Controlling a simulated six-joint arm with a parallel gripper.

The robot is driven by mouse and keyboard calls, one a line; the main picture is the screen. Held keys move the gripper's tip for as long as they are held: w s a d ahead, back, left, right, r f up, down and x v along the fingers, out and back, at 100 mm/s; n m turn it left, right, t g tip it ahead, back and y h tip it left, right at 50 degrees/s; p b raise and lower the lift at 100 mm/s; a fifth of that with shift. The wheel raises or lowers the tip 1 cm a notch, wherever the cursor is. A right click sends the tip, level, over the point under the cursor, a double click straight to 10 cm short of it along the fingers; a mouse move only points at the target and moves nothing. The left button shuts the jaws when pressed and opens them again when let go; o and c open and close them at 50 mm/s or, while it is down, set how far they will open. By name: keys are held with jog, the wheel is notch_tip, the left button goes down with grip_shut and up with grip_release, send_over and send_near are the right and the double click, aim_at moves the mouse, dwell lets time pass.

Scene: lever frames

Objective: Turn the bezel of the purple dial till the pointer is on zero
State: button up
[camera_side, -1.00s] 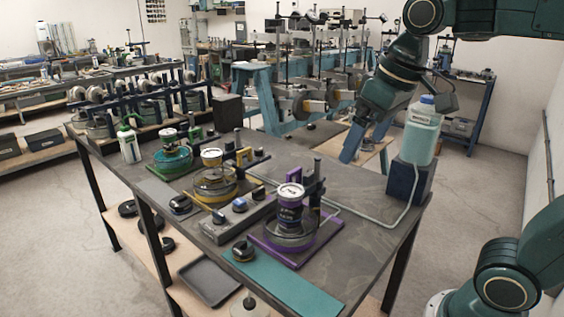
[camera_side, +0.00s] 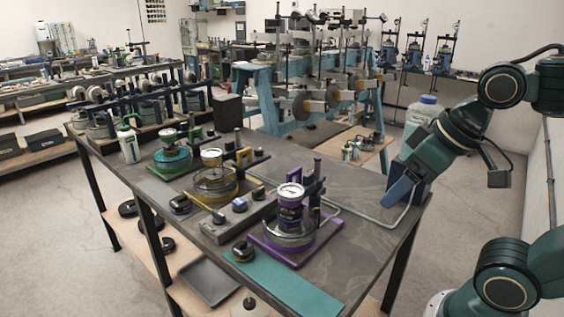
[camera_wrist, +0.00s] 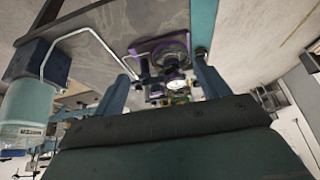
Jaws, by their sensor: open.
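The purple dial (camera_side: 290,192) has a white face and sits on top of a dark cylinder with a round cell, on a purple-edged base plate near the table's front right. The pointer is too small to read. My gripper (camera_side: 388,204) is at the right end of the table, apart from the dial and to its right. In the wrist view my gripper (camera_wrist: 164,88) is open, its two blue fingers apart with nothing held. The purple dial (camera_wrist: 174,85) shows beyond and between the fingertips.
A bottle (camera_side: 421,118) on a dark block stands behind my arm, partly hidden; a pale tube runs along the table from it. Yellow (camera_side: 211,158) and green (camera_side: 168,136) dial sets stand left of the purple one. A teal mat (camera_side: 280,284) lies at the front edge.

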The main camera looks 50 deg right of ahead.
jog(key=w+r+m+g, duration=0.3)
jog(key=w+r+m, duration=0.35)
jog(key=w, duration=0.45)
jog(key=m+g, duration=0.2)
jog(key=m, duration=0.6)
send_over(292, 189)
jog(key=shift+f, duration=0.7)
jog(key=shift+f, duration=0.1)
notch_tip(292, 189, down, 14)
jog(key=shift+r, duration=0.15)
jog(key=c, duration=1)
